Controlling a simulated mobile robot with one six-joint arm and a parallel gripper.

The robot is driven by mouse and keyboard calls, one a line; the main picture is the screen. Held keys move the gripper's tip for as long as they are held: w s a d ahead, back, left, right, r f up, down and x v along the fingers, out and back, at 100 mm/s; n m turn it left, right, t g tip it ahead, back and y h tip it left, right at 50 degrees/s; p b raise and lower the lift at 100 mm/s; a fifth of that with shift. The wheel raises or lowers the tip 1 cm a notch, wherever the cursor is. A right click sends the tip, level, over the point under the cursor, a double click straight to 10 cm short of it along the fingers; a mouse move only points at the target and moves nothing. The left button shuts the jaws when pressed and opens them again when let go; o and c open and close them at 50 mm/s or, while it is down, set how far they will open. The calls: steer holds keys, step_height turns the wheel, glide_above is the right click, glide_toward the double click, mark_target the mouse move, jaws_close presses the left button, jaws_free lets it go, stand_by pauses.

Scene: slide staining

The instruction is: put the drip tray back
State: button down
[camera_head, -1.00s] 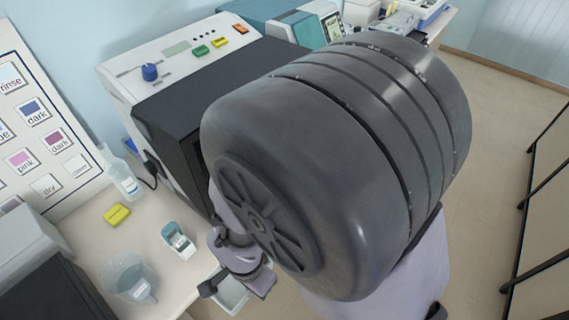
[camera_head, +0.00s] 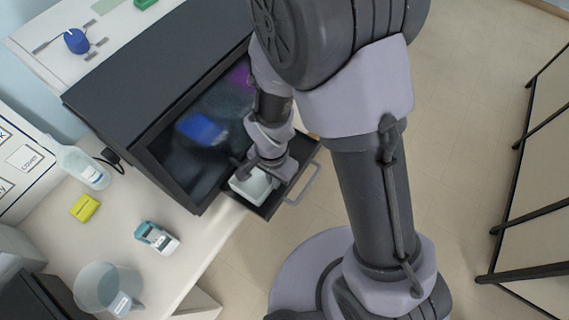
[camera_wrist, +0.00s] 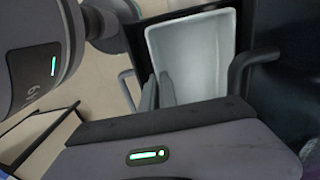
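The drip tray (camera_head: 252,187) is a small white open tray. In the head view it sits in or just over a black pulled-out drawer (camera_head: 272,206) at the front of the dark machine. My gripper (camera_head: 262,168) is low over it, pointing down. The lower part of the tray is hidden by my gripper. Whether the fingers press on the tray cannot be told.
The drawer has a grey loop handle (camera_head: 305,185) on its outer side. The machine (camera_head: 160,75) stands behind. On the counter are a wash bottle (camera_head: 88,170), a yellow block (camera_head: 84,208), a small teal-and-white holder (camera_head: 157,237) and a clear beaker (camera_head: 100,288).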

steer(key=w+d, duration=0.2)
steer(key=w, duration=0.1)
steer(key=w+d, duration=0.1)
steer(key=shift+w+d+f, duration=0.1)
steer(key=shift+w+d, duration=0.15)
steer(key=shift+w, duration=0.1)
step_height(320, 180, down, 4)
steer(key=shift+r+b, duration=0.2)
steer(key=shift+b, duration=0.2)
steer(key=shift+w+r, duration=0.1)
steer(key=shift+f, duration=0.2)
steer(key=c, duration=1.6)
jaws_free()
steer(key=shift+c, duration=0.2)
steer(key=shift+r, duration=0.1)
